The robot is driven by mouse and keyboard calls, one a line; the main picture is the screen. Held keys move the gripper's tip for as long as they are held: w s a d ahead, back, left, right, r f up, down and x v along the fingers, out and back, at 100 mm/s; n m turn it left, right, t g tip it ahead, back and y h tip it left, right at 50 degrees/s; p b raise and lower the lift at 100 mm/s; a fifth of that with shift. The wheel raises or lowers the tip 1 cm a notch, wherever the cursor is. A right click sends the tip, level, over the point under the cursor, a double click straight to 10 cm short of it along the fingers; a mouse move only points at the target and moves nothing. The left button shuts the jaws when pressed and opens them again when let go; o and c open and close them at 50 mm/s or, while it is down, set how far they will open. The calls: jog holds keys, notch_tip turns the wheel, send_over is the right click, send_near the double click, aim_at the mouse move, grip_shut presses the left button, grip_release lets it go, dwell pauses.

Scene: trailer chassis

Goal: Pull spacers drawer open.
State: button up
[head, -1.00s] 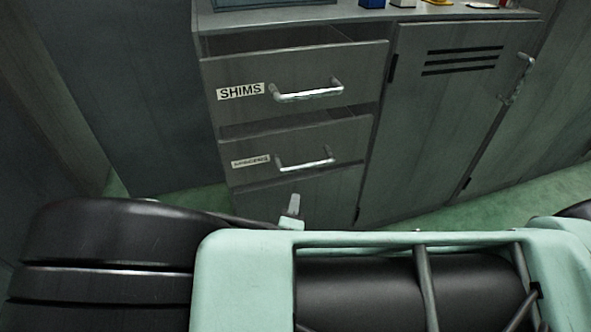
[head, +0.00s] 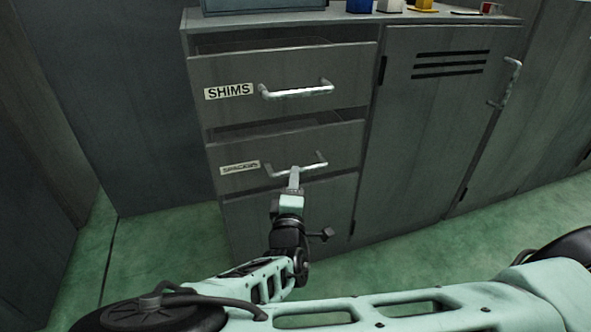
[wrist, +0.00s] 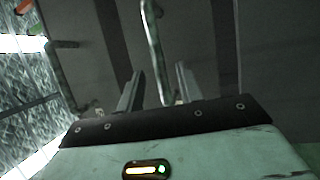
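The spacers drawer (head: 320,147) is the middle grey drawer, with a small label reading SPACERS. It stands partly out, with a dark gap above its front. Its silver bar handle (head: 312,164) also shows in the wrist view (wrist: 154,45). My gripper (head: 294,177) is at this handle, its fingertips overlapping the bar's left part in the head view. In the wrist view, my gripper (wrist: 158,88) has its two fingers apart, one on each side of the bar, with visible gaps. I cannot tell how deep the bar sits between them.
The SHIMS drawer (head: 350,72) above also stands partly out, with its own bar handle (head: 296,90). A plain grey front (head: 325,210) is below. A vented cabinet door (head: 425,130) is to the right. Green floor (head: 160,240) is open in front at left.

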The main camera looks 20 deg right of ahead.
jog(key=x, duration=0.5)
jog(key=shift+w+d+b, duration=0.15)
jog(key=shift+w+b, duration=0.25)
jog(key=shift+s, duration=0.1)
grip_shut()
